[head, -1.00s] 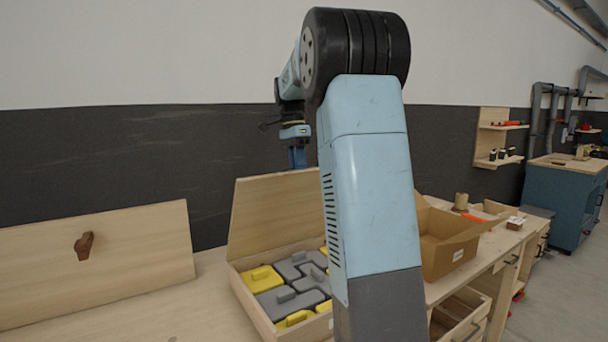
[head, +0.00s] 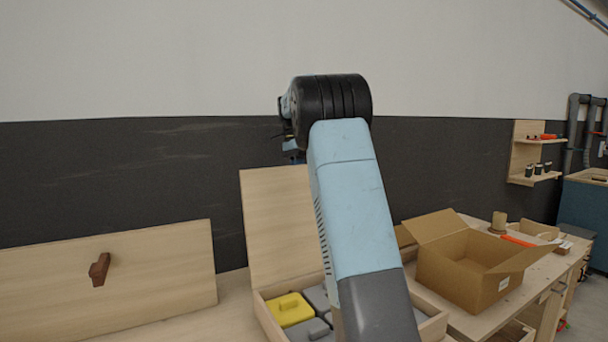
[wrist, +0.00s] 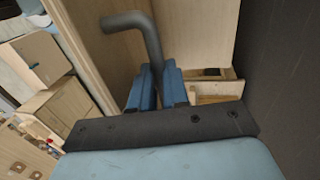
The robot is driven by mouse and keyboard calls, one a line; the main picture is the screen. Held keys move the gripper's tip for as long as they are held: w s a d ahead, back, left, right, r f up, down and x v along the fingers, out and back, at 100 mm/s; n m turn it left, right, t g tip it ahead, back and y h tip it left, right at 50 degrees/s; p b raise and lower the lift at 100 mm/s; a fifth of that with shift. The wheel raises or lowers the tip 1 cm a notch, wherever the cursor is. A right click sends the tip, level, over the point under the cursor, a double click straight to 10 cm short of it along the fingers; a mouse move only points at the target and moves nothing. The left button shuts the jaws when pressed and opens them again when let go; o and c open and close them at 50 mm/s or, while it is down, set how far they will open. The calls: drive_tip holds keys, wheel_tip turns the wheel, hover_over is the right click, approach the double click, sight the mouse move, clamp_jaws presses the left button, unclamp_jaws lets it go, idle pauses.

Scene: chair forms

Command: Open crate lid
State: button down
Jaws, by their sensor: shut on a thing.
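The wooden crate (head: 268,318) stands on the bench, with yellow and grey blocks inside. Its plain wooden lid (head: 268,225) stands raised and nearly upright at the crate's back edge; my arm hides the right part. My gripper (wrist: 157,80) shows in the wrist view with its two blue fingers shut on a dark grey bent handle (wrist: 132,20). Pale wood panels lie behind the handle there. In the head view, only a little of the gripper end shows beside the black joint, above the lid's top edge.
A wooden board with a brown handle (head: 99,270) leans at the left. An open cardboard box (head: 462,265) stands on the bench right of the crate. A dark wall (head: 120,175) is close behind. Bare bench shows left of the crate.

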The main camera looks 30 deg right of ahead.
drive_tip(key=shift+w+a+f, duration=0.15)
drive_tip(key=shift+w, duration=0.35)
drive_tip(key=shift+w+a+f, duration=0.1)
drive_tip(key=shift+w, duration=0.35)
drive_tip(key=c, duration=1.1)
unclamp_jaws()
drive_tip(key=shift+w+f, duration=0.15)
drive_tip(key=shift+w, duration=0.1)
drive_tip(key=shift+s, duration=0.1)
drive_tip(key=shift+d, duration=0.1)
drive_tip(key=v, duration=0.7)
drive_tip(key=shift+s+r, duration=0.1)
drive_tip(key=shift+r, duration=0.35)
drive_tip(key=shift+s, duration=0.1)
